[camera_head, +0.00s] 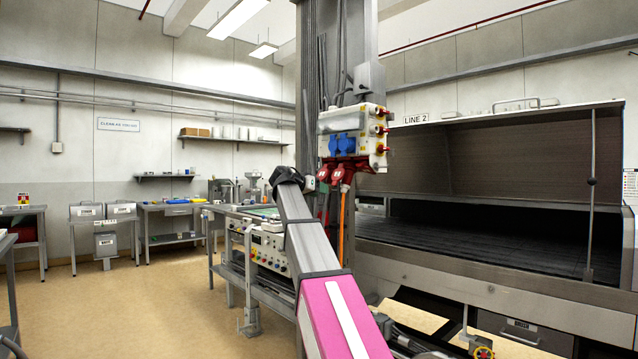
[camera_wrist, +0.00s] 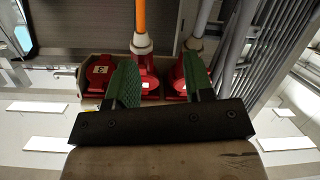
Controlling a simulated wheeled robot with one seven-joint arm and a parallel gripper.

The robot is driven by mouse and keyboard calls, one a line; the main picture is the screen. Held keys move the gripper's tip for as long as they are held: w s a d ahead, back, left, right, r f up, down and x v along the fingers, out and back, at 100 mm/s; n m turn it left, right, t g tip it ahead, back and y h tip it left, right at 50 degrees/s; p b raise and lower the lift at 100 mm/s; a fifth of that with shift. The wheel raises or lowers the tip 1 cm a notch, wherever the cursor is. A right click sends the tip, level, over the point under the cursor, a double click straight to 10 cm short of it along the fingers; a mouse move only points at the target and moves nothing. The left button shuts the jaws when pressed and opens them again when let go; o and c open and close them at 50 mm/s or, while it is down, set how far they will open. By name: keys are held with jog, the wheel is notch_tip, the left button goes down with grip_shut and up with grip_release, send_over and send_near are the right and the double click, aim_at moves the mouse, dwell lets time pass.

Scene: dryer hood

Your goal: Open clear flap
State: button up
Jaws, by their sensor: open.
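The socket box (camera_head: 352,136) is mounted on the grey column. Its upper front has a pale, see-through-looking cover (camera_head: 343,116) above two blue sockets (camera_head: 342,144); the cover appears down. My gripper (camera_wrist: 160,62) is open with its green-padded fingers apart, nothing held. In the wrist view red plugs (camera_wrist: 145,82) with an orange cable (camera_wrist: 141,16) lie just beyond and between the fingers; whether they touch cannot be told. In the head view my gripper (camera_head: 311,183) is small and dark, just left of and below the box. The cover cannot be made out in the wrist view.
The dryer hood (camera_head: 490,160) with a large brownish front panel stands right of the column. Cables run along the column below the box. The floor (camera_head: 130,310) at left is clear.

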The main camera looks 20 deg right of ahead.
jog(key=a+r+m+h, duration=0.1)
jog(key=a+r, duration=0.3)
jog(key=r, duration=0.8)
jog(key=m+t+h, duration=0.1)
jog(key=m+h, duration=0.1)
send_near(322, 129)
jog(key=x, duration=0.8)
jog(key=shift+w+d, duration=0.1)
jog(key=shift+d, duration=0.3)
grip_shut()
